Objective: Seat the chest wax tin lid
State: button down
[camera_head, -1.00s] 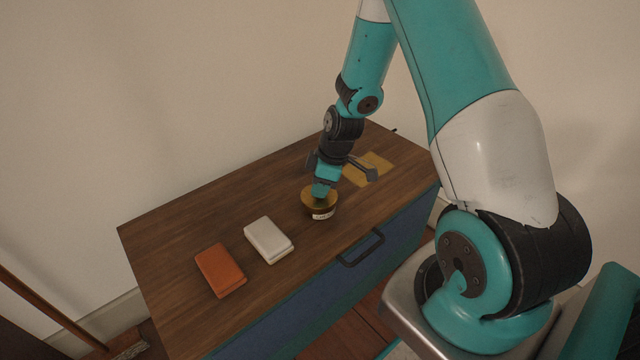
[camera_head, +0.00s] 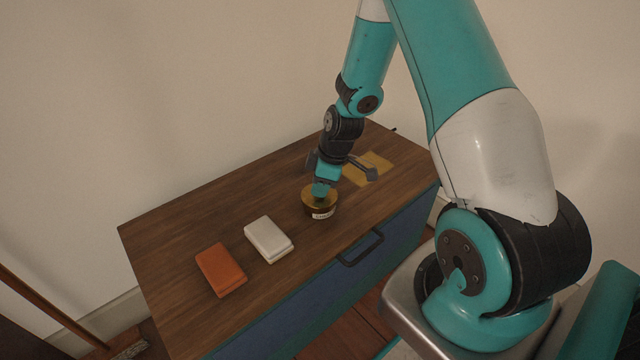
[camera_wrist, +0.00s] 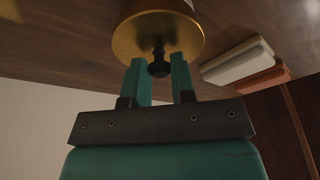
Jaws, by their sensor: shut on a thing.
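The wax tin (camera_head: 323,212) stands on the chest's wooden top (camera_head: 190,220), with a pale label on its side. Its gold lid (camera_head: 311,199) is on top of the tin, below my gripper. In the wrist view the lid (camera_wrist: 183,38) is a wide gold disc with a dark knob (camera_wrist: 159,67) at its centre. My gripper (camera_wrist: 160,68) has its two teal fingers on either side of the knob, shut on it. In the head view my gripper (camera_head: 322,190) points down at the lid. Whether the lid sits fully level on the tin cannot be told.
A white block-like case (camera_head: 268,239) and an orange one (camera_head: 220,269) lie left of the tin. A yellow mat (camera_head: 368,168) lies behind and right of it. The chest's blue front (camera_head: 320,300) has a dark handle (camera_head: 361,249). The left end of the top is clear.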

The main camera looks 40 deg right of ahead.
jog(key=shift+f, duration=0.6)
dwell(1.1)
jog(key=c, duration=0.9)
grip_release()
jog(key=shift+r+p, duration=2.85)
jog(key=shift+r, duration=0.65)
